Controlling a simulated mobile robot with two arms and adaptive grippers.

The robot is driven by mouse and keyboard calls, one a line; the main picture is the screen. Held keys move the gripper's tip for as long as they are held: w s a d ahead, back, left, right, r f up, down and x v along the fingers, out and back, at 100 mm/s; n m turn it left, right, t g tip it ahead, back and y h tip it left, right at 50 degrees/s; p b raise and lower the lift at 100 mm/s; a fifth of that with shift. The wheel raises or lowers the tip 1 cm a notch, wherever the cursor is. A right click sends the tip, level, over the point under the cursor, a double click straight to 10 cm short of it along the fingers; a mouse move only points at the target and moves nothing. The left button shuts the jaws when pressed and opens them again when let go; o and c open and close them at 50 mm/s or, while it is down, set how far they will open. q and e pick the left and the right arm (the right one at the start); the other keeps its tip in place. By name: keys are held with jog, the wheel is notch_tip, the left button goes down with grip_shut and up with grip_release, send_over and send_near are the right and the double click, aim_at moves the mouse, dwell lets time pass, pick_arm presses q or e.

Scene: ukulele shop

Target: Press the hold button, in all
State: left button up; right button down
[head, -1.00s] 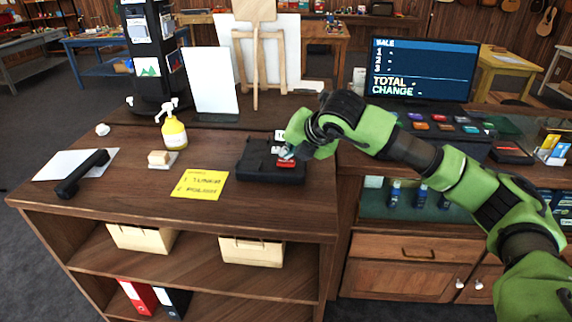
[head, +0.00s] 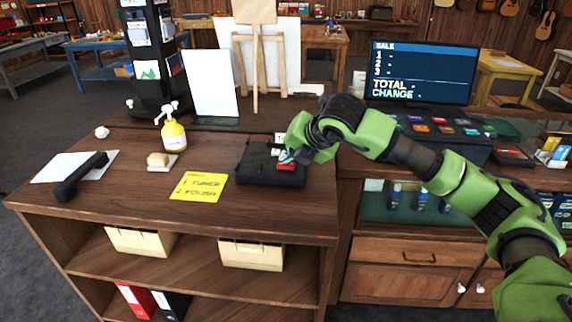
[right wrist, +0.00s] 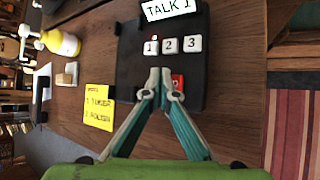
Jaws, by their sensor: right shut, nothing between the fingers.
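A black desk phone base (head: 256,172) lies on the wooden counter. In the right wrist view its display (right wrist: 169,9) reads "TALK 1". White buttons 1 (right wrist: 151,47), 2 (right wrist: 170,46) and 3 (right wrist: 192,44) form a row below it, with a small red light at button 1. A red button (right wrist: 178,83) lies below that row; my fingertips partly cover it and its label is unreadable. It also shows in the head view (head: 286,167). My right gripper (right wrist: 160,76) is shut and empty, tips at the red button; I cannot tell whether they touch. My left gripper is out of view.
A yellow note (head: 199,187) lies left of the base. A black handset (head: 81,176) rests farther left on white paper. A yellow pump bottle (head: 173,135) and a small block (head: 160,161) stand between. The register screen (head: 422,72) is at the right.

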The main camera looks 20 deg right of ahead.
aim_at(288, 165)
jog(key=shift+f+b, duration=0.35)
jog(key=shift+b, duration=0.05)
jog(key=shift+r, duration=0.15)
dwell(0.5)
jog(key=shift+r, duration=0.75)
jog(key=shift+r, duration=0.1)
jog(key=shift+r+p, duration=1.2)
jog(key=shift+r, duration=1.3)
jog(key=shift+f, duration=0.1)
